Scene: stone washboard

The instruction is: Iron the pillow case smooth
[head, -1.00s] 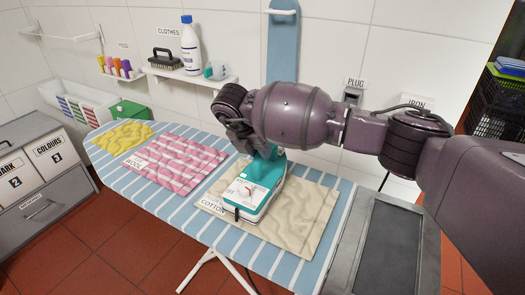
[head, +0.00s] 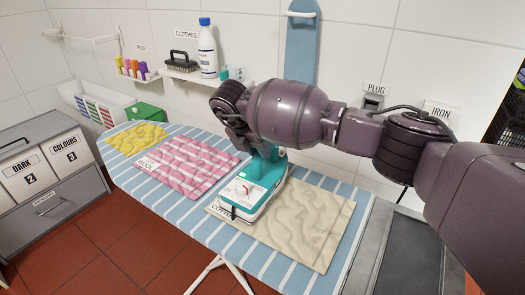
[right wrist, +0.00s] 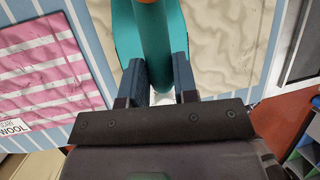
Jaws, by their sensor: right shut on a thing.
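A teal and white iron (head: 256,188) rests on the left part of the beige cloth marked COTTON (head: 310,225). This cloth still shows wavy wrinkles to the right of the iron. My right gripper (right wrist: 160,75) is shut on the iron's teal handle (right wrist: 155,40), seen between the two fingers in the right wrist view. In the head view my right wrist hides most of the handle. A pink striped cloth marked WOOL (head: 185,165) and a yellow cloth (head: 137,138) lie further left, both wrinkled. No cloth is labelled as a pillow case. My left gripper is not in view.
The cloths lie on a blue and white striped ironing board (head: 180,212). A grey metal stand (head: 395,258) is at its right end. A wall shelf (head: 195,77) holds a brush and bottle. Drawers marked DARK and COLOURS (head: 50,185) stand at left.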

